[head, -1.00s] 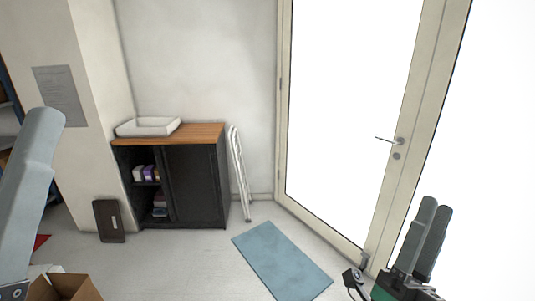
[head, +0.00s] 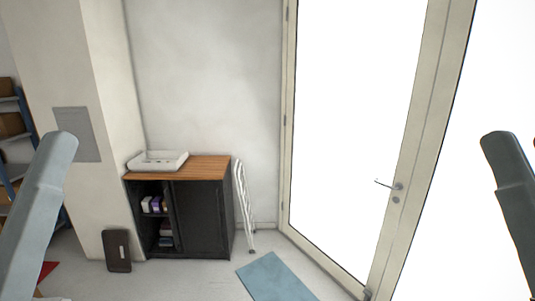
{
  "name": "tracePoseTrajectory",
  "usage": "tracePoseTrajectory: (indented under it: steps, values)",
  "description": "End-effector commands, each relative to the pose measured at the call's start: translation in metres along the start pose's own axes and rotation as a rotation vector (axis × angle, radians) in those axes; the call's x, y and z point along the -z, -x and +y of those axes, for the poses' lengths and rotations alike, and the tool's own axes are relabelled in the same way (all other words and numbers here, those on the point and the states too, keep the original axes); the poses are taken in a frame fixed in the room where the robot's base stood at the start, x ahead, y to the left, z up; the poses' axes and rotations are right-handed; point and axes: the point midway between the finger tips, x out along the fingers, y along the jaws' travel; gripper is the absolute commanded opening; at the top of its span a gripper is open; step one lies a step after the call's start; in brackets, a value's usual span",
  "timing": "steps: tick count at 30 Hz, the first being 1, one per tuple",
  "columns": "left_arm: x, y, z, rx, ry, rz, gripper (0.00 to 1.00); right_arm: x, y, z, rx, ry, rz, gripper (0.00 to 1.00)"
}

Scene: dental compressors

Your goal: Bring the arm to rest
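My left arm (head: 38,215) stands at the left edge of the head view as a grey-blue link. My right arm (head: 515,200) stands at the right edge as a similar link. Neither gripper shows in the head view, so whether they are open, shut or holding anything is hidden. Both visible links are apart from the furniture in the picture.
A black cabinet (head: 203,215) with a wooden top holds a white tray (head: 158,161). A folded white frame (head: 244,205) leans beside it. A dark flat case (head: 117,251) stands left. A blue mat (head: 277,277) lies before the glass door (head: 352,130). Shelves (head: 14,125) stand far left.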

Motion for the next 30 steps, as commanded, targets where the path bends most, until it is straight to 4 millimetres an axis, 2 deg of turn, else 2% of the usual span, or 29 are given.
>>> tracePoseTrajectory:
  steps: [1, 9, 12, 17, 30]
  values:
    - [0.036, -0.039, 0.000, 0.000, 0.000, 0.000, 1.00, 0.036, -0.039, 0.000, 0.000, 0.000, 0.000, 0.47]
    - [0.123, -0.134, -0.001, 0.000, 0.000, 0.000, 1.00, 0.123, -0.134, 0.000, 0.001, 0.001, 0.000, 0.47]
    - [0.146, -0.158, -0.001, 0.000, 0.000, 0.000, 1.00, 0.145, -0.158, 0.000, 0.001, 0.001, 0.000, 0.47]
    - [0.160, -0.174, -0.001, 0.000, 0.000, 0.000, 1.00, 0.160, -0.174, 0.000, 0.001, 0.001, -0.001, 0.47]
    - [0.157, -0.171, -0.001, 0.000, 0.000, -0.001, 1.00, 0.157, -0.171, 0.000, 0.001, 0.001, 0.000, 0.47]
